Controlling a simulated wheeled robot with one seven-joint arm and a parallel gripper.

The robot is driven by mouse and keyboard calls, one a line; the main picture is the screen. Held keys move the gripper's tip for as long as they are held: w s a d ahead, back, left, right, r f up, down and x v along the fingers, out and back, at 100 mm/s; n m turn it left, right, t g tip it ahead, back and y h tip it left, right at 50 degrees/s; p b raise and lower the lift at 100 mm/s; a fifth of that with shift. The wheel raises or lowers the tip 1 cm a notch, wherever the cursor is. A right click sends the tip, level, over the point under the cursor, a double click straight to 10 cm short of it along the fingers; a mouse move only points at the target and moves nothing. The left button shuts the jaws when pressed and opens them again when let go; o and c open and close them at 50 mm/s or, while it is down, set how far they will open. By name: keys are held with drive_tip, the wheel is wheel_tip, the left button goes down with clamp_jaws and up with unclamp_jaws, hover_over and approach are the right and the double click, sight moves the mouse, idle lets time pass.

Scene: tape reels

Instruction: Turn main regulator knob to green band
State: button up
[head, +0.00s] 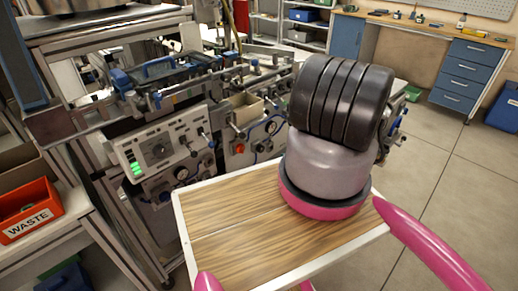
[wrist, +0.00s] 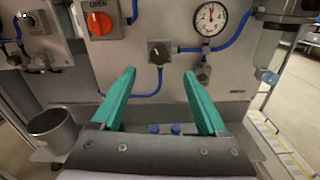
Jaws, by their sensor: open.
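In the wrist view, a black knob (wrist: 160,50) on a square plate sits on the grey panel, beyond the gap between my fingertips. A round white gauge (wrist: 209,18) with red on its dial is up and right of it, with a smaller dark knob (wrist: 203,73) below the gauge. No label shows which is the main regulator, and a green band cannot be made out. My gripper (wrist: 159,72) has two green fingers, spread apart and empty, short of the panel.
An orange-red valve knob (wrist: 98,20) under an OPEN label is up left. Blue tubing runs across the panel. A metal cup (wrist: 56,132) is at lower left, a clear filter bowl (wrist: 269,52) at right. In the head view, an orange WASTE bin (head: 30,211) stands at left.

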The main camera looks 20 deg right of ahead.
sight(262, 150)
drive_tip(key=x, duration=1)
drive_tip(key=shift+w+a+f, duration=0.15)
drive_tip(key=shift+w, duration=0.2)
clamp_jaws()
